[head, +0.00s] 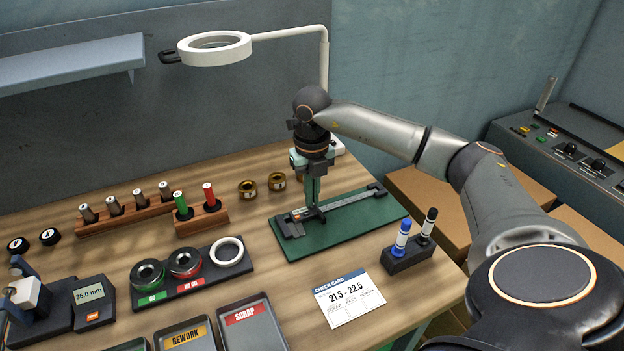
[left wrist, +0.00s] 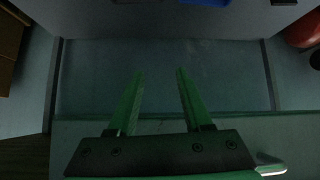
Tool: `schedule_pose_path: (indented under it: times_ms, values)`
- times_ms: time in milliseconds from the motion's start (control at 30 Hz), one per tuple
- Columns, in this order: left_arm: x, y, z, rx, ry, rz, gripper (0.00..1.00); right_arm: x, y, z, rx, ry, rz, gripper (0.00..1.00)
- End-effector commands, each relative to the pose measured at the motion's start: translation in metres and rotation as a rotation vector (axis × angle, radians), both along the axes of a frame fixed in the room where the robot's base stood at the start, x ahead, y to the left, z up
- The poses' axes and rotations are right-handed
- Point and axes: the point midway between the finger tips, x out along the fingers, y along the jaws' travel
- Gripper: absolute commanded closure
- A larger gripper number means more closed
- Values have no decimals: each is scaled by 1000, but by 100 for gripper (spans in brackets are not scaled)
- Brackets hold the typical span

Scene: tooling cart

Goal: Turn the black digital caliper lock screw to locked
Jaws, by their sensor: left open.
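The black digital caliper (head: 350,200) lies across a green mat (head: 325,237) on the wooden bench in the head view. Its jaws are at the left end and its beam runs to the upper right. My right gripper (head: 314,208) points straight down over the caliper's slider, with its fingertips at the slider. The fingers look close together, but I cannot see whether they are shut on anything. The lock screw is not distinguishable; the gripper covers that area. My left gripper (left wrist: 160,72) shows only in the left wrist view, open and empty, away from the caliper.
Blue and black markers in a holder (head: 408,258) stand right of the mat. A check card (head: 348,298) lies in front. Ring gauges (head: 184,262) and plug gauges (head: 202,214) stand to the left. A magnifier lamp (head: 214,48) hangs above.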

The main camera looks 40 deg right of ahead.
Motion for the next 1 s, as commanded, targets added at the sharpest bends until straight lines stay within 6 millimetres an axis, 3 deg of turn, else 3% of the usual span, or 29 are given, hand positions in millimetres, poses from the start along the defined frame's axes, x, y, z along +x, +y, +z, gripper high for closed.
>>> schedule_pose_path:
  times_ms: [500,800,1000]
  values:
    - [0,-1,1,-2,1,-1,50,0,0,0,0,0,-19,100]
    - [0,-1,1,-2,0,-1,50,0,0,0,0,0,-18,66]
    - [0,-1,1,-2,0,-1,50,0,0,0,0,0,-18,66]
